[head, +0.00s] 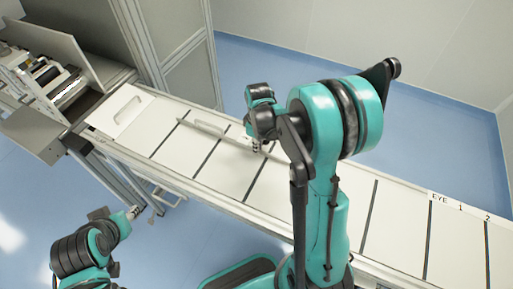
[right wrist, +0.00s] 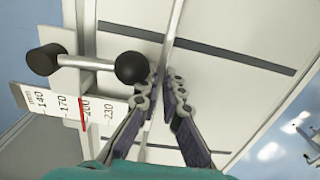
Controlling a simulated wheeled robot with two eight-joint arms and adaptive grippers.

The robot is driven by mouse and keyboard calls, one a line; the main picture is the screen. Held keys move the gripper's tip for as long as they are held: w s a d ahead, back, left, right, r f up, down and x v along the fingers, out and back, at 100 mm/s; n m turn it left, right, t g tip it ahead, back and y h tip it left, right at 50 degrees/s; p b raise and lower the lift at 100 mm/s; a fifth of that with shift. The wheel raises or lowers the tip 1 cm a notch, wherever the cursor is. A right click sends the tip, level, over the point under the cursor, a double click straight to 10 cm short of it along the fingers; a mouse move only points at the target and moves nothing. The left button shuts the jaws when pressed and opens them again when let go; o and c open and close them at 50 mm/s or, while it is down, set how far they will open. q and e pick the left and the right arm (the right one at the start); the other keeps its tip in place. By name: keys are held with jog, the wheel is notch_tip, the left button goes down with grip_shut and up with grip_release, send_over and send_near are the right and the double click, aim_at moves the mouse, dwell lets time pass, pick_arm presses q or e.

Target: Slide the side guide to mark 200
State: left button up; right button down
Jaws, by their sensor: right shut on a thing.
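The side guide (right wrist: 172,30) is a thin pale rail running lengthwise over the white conveyor bed. It also shows in the head view (head: 193,123) as a low strip. My right gripper (right wrist: 162,98) straddles the rail, one finger on each side, shut on it; in the head view the gripper (head: 256,146) is small and partly hidden by my arm. A white scale (right wrist: 70,108) reads 140, 170, 200 and 230, with a red line by 200. A bar with two black knobs (right wrist: 131,67) lies just beyond the scale. My left gripper (head: 134,212) is low at left, away from the guide.
The conveyor bed (head: 175,155) has dark cross strips and runs from upper left to lower right. A white panel with a handle (head: 122,108) lies at its left end. A machine with rollers (head: 50,75) stands at upper left. Blue floor lies behind.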

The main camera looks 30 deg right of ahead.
jog(key=shift+w+d+r, duration=0.2)
jog(key=shift+w+d, duration=0.4)
jog(key=shift+d, duration=0.1)
jog(key=c, duration=1.7)
grip_release()
jog(key=shift+d, duration=0.1)
jog(key=shift+c, duration=0.2)
jog(key=shift+o, duration=0.7)
jog(key=shift+w+d+f, duration=0.15)
jog(key=shift+d+f, duration=0.15)
jog(key=shift+a, duration=0.35)
jog(key=shift+s+r, duration=0.1)
jog(key=shift+s, duration=0.1)
notch_tip(320, 180, up, 12)
jog(key=s+a+r+m+t+b, duration=0.1)
jog(key=s+a+m+t, duration=0.6)
jog(key=s, duration=0.6)
jog(key=shift+a+m, duration=0.3)
jog(key=shift+a, duration=0.85)
